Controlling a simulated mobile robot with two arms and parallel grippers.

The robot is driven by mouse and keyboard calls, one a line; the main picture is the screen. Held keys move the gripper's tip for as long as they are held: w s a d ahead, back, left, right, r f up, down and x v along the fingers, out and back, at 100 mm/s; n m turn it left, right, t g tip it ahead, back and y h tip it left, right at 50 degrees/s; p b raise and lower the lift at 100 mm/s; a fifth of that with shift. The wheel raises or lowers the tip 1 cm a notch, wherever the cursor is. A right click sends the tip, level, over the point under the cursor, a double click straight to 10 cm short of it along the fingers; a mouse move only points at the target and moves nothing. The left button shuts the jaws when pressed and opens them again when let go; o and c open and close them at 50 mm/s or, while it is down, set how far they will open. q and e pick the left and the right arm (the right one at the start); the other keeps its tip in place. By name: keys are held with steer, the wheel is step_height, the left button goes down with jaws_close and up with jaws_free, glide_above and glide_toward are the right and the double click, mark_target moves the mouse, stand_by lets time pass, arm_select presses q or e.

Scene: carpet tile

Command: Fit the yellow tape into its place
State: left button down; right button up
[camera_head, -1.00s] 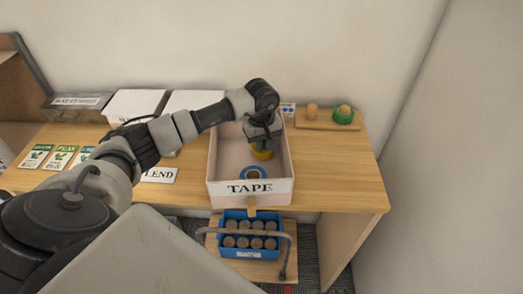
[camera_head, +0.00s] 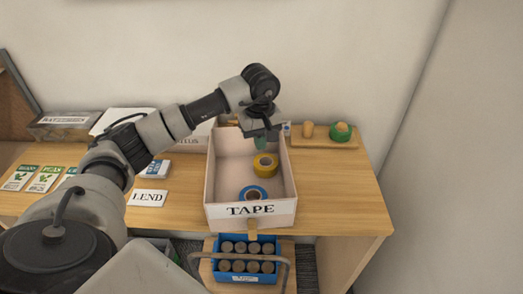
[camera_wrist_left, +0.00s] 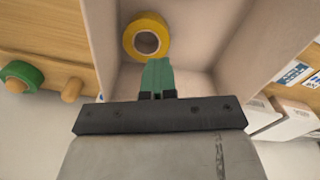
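The yellow tape (camera_head: 266,165) lies flat in the right middle of the open box labelled TAPE (camera_head: 250,209), behind a blue tape roll (camera_head: 253,194). The yellow tape also shows in the left wrist view (camera_wrist_left: 146,38), with its hole facing up. My left gripper (camera_head: 261,141) hangs over the back of the box, apart from the yellow tape. In the left wrist view its green fingers (camera_wrist_left: 157,75) are together with nothing between them. A wooden board (camera_head: 325,140) at the back right has a bare peg (camera_head: 307,129) and a peg with a green tape roll (camera_head: 340,132). My right gripper is out of view.
A LEND card (camera_head: 148,197) and seed packets (camera_head: 42,179) lie on the desk left of the box. White boxes and a clear bin (camera_head: 66,125) stand behind. A blue crate of several round items (camera_head: 245,278) sits below the desk front. The desk right of the box is clear.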

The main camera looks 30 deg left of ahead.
arm_select(q)
steer(key=shift+w+a+f, duration=0.1)
steer(key=shift+w, duration=0.1)
steer(key=c, duration=1.3)
jaws_free()
steer(key=shift+s, duration=0.15)
steer(key=o, duration=0.9)
